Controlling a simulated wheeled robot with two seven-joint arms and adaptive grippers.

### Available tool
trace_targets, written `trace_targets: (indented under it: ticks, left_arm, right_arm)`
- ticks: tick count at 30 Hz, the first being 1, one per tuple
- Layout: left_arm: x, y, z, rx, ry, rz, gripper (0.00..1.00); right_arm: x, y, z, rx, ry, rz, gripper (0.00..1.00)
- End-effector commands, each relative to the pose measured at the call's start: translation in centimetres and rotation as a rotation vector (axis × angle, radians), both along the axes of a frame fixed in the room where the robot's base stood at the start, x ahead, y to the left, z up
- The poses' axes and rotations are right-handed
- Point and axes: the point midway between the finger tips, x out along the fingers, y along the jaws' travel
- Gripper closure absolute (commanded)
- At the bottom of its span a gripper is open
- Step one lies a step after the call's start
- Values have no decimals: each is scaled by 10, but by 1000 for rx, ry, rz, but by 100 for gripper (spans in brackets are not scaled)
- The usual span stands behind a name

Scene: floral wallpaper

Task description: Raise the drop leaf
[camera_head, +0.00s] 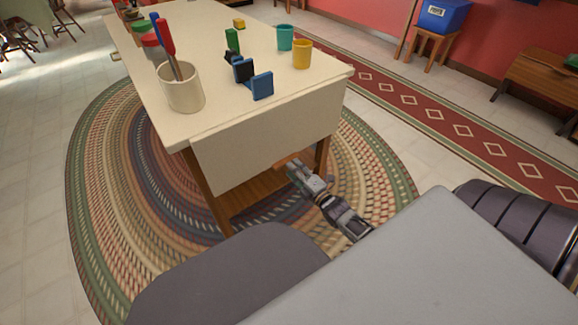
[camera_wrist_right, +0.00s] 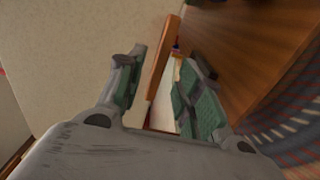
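The cream drop leaf (camera_head: 255,145) hangs down from the near end of the cream-topped table (camera_head: 190,30). It fills the left of the right wrist view (camera_wrist_right: 70,50). My right gripper (camera_head: 293,168) is low at the leaf's bottom edge, near its right corner. A small wooden piece (camera_head: 287,160) shows at its fingertips. In the right wrist view, my right gripper (camera_wrist_right: 163,82) is open, with a wooden bar (camera_wrist_right: 161,72) between its fingers. I cannot tell whether the fingers touch it. My left gripper is not in view.
On the table stand a utensil-filled cream cup (camera_head: 183,95), a yellow cup (camera_head: 302,54), a teal cup (camera_head: 285,37) and several blocks (camera_head: 262,86). A wooden shelf (camera_head: 255,192) lies beneath. A braided rug (camera_head: 110,170) surrounds the table. A blue bin (camera_head: 443,16) stands behind.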

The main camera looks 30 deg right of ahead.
Motion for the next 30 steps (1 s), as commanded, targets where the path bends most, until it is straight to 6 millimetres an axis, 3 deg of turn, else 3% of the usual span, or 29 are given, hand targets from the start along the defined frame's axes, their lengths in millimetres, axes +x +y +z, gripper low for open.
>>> trace_targets:
  ticks: [12, 26, 30]
  left_arm:
    - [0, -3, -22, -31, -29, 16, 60]
    - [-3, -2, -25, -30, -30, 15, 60]
    - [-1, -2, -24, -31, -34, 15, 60]
  right_arm:
    - [33, 3, -1, 0, 0, 0, 64]
    - [39, 3, 0, 1, 0, 0, 64]
    - [39, 3, 0, 1, 0, 0, 80]
